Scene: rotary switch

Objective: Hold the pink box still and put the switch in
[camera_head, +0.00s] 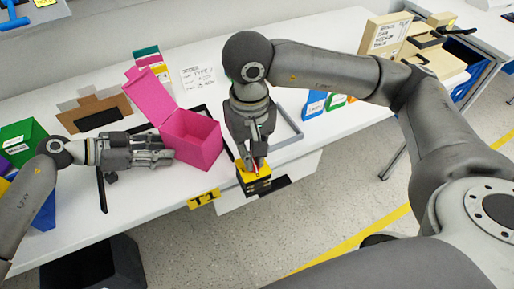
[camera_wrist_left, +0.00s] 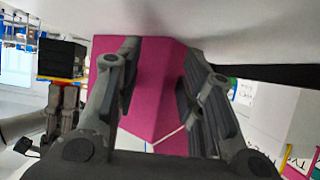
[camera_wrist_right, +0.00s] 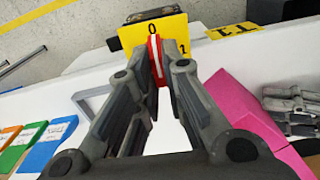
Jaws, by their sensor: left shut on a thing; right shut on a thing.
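The pink box (camera_head: 200,142) stands on the white table with its lid (camera_head: 155,100) tilted open. My left gripper (camera_head: 168,154) lies low at the box's left side and is shut on it; the left wrist view shows the pink wall (camera_wrist_left: 160,95) between its fingers. My right gripper (camera_head: 252,166) points down, right of the box and near the table's front edge. It is shut on the red-and-white handle (camera_wrist_right: 157,62) of the rotary switch (camera_head: 256,186), which has a yellow face plate (camera_wrist_right: 176,28) and a black body. The switch is outside the box.
A grey tray (camera_head: 289,132) lies behind my right gripper. A yellow T1 label (camera_head: 204,199) is on the front edge. Brown cardboard (camera_head: 95,110) and a green bin (camera_head: 22,140) are at left. Blue and green cards (camera_head: 315,104) stand at right.

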